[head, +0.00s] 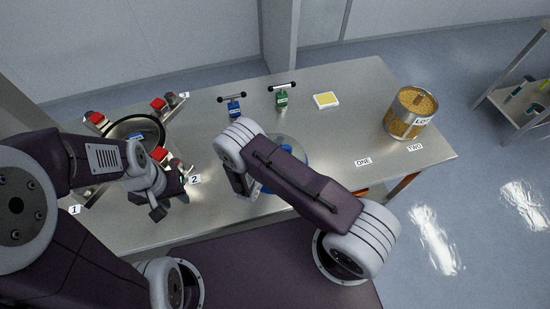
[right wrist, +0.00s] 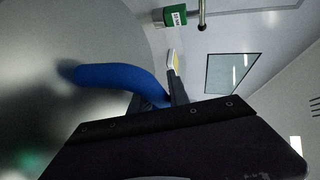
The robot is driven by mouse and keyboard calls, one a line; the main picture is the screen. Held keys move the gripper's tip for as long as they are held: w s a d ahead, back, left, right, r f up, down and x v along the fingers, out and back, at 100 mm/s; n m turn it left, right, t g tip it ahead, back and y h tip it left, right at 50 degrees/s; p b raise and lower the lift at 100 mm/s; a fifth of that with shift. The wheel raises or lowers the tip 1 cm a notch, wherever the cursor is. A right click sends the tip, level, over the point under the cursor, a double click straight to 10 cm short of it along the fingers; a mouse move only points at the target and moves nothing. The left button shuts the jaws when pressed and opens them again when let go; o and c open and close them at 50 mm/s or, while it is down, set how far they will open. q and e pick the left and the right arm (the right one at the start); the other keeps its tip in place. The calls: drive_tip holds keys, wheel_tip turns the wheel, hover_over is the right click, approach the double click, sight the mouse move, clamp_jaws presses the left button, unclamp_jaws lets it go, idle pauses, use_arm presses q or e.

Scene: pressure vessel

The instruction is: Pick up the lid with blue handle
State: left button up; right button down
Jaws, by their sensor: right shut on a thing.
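The round grey lid (head: 298,149) lies on the table, largely hidden behind my right arm in the head view. Its curved blue handle (right wrist: 115,77) shows large in the right wrist view, above the lid's smooth grey surface (right wrist: 60,35). My right gripper (right wrist: 158,92) is shut on the blue handle, with its fingers at the handle's right end. In the head view the right fingertips are mostly covered by the arm. My left gripper (head: 165,203) hangs near the label 2 at the table's left side; its finger gap is unclear.
A dark round vessel opening (head: 135,132) with red-topped clamps stands at the left. Blue (head: 234,108) and green (head: 282,98) T-handled tools stand at the back, beside a yellow-topped white pad (head: 326,100). A gold canister (head: 410,113) stands at the right. The table between is clear.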

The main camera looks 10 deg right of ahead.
drive_tip(key=shift+a, duration=0.1)
drive_tip(key=shift+w+r, duration=0.1)
idle(0.4)
drive_tip(key=shift+r, duration=0.1)
drive_tip(key=shift+w+r, duration=0.1)
drive_tip(key=shift+r, duration=0.5)
drive_tip(key=r, duration=0.3)
drive_tip(key=shift+s, duration=0.2)
drive_tip(key=s+d+r+b, duration=0.1)
drive_tip(key=s+d+r, duration=0.3)
drive_tip(key=s, duration=0.6)
wheel_tip(320, 180, up, 3)
drive_tip(key=shift+s+d+f, duration=0.2)
drive_tip(key=shift+s, duration=0.1)
